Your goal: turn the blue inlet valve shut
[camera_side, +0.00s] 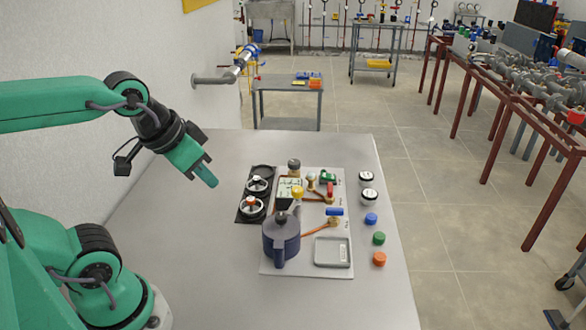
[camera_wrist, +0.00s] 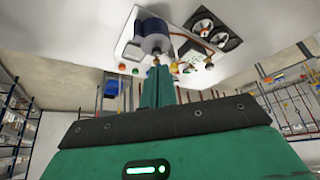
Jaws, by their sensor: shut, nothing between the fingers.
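A small blue handle (camera_side: 335,211), which looks like the inlet valve's, lies crosswise on the pale panel (camera_side: 305,267) in the side view. It sits just above an orange-brown pipe (camera_side: 318,229). I cannot make it out in the wrist view. My gripper (camera_side: 208,179) is shut and empty, up in the air left of the panel and well apart from the handle. Its fingers also show together in the wrist view (camera_wrist: 160,72), where they cover part of the scene behind. A dark blue-grey vessel (camera_side: 281,240) stands on the panel, left of the handle.
Two dial-like round fittings (camera_side: 252,207) sit on a black plate at the panel's left. Blue (camera_side: 371,219), green (camera_side: 379,238) and orange (camera_side: 379,259) caps and two white-sided jars lie to its right. A grey tray (camera_side: 332,252) is at its front. The table's left side is clear.

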